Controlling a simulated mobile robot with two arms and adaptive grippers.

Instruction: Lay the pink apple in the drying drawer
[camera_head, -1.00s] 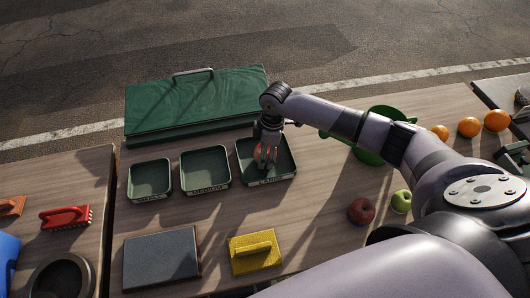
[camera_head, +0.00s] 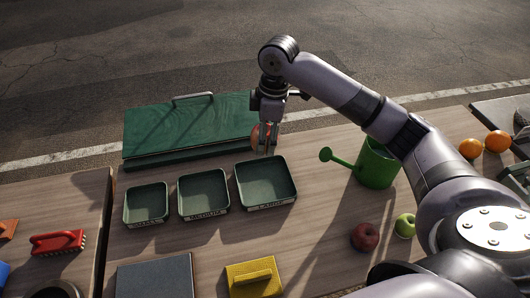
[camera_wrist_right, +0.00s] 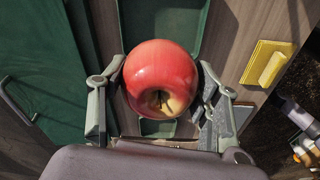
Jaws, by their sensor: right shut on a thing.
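My right gripper (camera_head: 265,148) is shut on a pinkish-red apple (camera_head: 261,133) and holds it in the air over the back edge of the tray labelled large (camera_head: 294,191). In the right wrist view the apple (camera_wrist_right: 160,75) sits between the two fingers, its stem hollow showing. A wide flat green box (camera_head: 165,135) with a metal handle (camera_head: 192,97) stands behind the trays, left of the gripper. It may be the drying drawer; no opening shows in it.
The small (camera_head: 146,222) and medium (camera_head: 203,212) trays are empty. A green watering can (camera_head: 377,165), dark red apple (camera_head: 365,237), green apple (camera_head: 405,225) and oranges (camera_head: 497,141) are to the right. A yellow float (camera_head: 250,283) and slate board (camera_head: 155,278) are in front.

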